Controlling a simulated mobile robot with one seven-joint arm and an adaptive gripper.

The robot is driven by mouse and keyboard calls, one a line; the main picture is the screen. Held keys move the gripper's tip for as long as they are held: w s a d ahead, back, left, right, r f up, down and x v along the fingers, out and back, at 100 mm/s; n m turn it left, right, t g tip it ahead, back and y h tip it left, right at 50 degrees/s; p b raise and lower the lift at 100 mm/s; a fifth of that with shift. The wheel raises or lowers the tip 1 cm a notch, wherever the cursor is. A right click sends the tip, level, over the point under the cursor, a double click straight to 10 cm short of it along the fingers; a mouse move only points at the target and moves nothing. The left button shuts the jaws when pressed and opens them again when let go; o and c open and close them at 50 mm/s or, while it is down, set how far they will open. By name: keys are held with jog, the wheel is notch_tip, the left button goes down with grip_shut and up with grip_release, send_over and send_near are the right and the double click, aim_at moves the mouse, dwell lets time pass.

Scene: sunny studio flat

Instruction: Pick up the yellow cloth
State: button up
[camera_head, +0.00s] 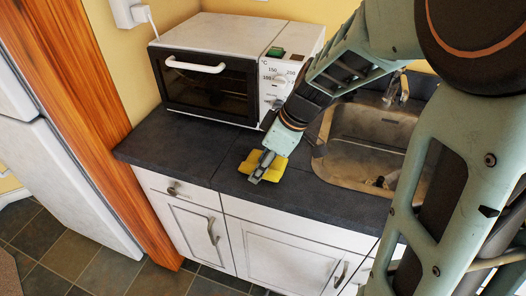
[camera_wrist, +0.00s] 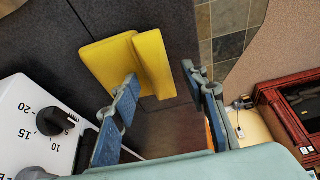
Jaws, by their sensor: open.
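The yellow cloth (camera_head: 276,166) lies on the dark worktop in front of the toaster oven, left of the sink. In the wrist view the yellow cloth (camera_wrist: 112,66) looks folded, with a raised flap on its right. My gripper (camera_head: 259,173) is over the cloth in the head view and hides part of it. In the wrist view my gripper (camera_wrist: 160,74) is open, with its two fingertips apart and part of the cloth showing between them. I cannot tell whether the fingers touch the cloth.
The white toaster oven (camera_head: 210,108) stands close behind the cloth, and its dial panel also shows in the wrist view (camera_wrist: 30,118). The metal sink (camera_head: 345,172) is to the right. The worktop (camera_head: 170,147) is clear to the left, and its front edge is near the cloth.

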jog(key=shift+f, duration=0.1)
jog(key=shift+c, duration=0.5)
grip_shut()
